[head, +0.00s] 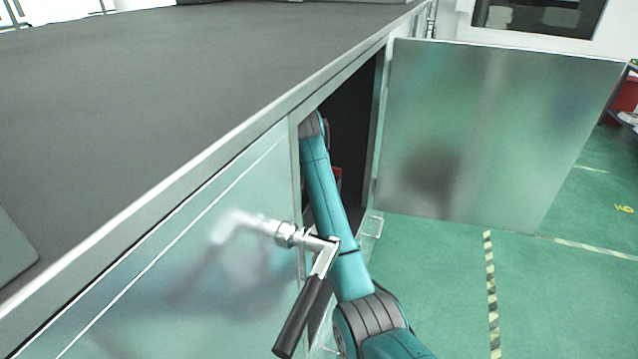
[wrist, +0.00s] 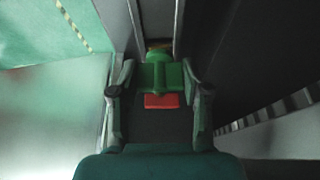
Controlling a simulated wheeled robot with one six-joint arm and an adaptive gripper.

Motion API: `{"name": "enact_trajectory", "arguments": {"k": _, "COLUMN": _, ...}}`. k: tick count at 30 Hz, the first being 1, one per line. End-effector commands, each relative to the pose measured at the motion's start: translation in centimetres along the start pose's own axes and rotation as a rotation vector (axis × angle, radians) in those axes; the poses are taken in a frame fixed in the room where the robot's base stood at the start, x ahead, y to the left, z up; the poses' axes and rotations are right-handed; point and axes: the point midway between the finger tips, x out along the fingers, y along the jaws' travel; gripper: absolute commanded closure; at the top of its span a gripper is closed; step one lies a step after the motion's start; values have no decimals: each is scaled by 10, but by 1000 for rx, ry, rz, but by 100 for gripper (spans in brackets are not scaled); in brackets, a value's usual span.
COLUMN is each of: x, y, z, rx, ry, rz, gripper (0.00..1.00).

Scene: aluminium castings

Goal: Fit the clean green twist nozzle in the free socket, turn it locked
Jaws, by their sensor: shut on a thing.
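The green twist nozzle (wrist: 160,72) is in the wrist view, held between the two fingers of my gripper (wrist: 159,80). Its far end shows a small brownish tip near the top middle. A red block (wrist: 161,101) shows just below the green body, between the fingers; I cannot tell whether it is part of the nozzle. In the head view my arm reaches through the open cabinet doorway, and my gripper and the nozzle are hidden inside. I cannot make out a socket in either view.
The cabinet door (head: 490,135) stands open to the right. A metal lever handle (head: 300,310) sticks out from the front panel (head: 190,260) close to my arm. The dark worktop (head: 180,90) is above. Green floor (head: 575,270) lies free to the right.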

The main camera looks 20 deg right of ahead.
Motion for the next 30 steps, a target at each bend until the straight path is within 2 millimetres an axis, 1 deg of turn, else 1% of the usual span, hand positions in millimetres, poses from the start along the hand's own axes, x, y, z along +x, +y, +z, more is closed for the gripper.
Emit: {"name": "enact_trajectory", "arguments": {"k": 30, "x": 20, "y": 0, "z": 9, "rx": 0, "ry": -1, "rz": 0, "gripper": 85}}
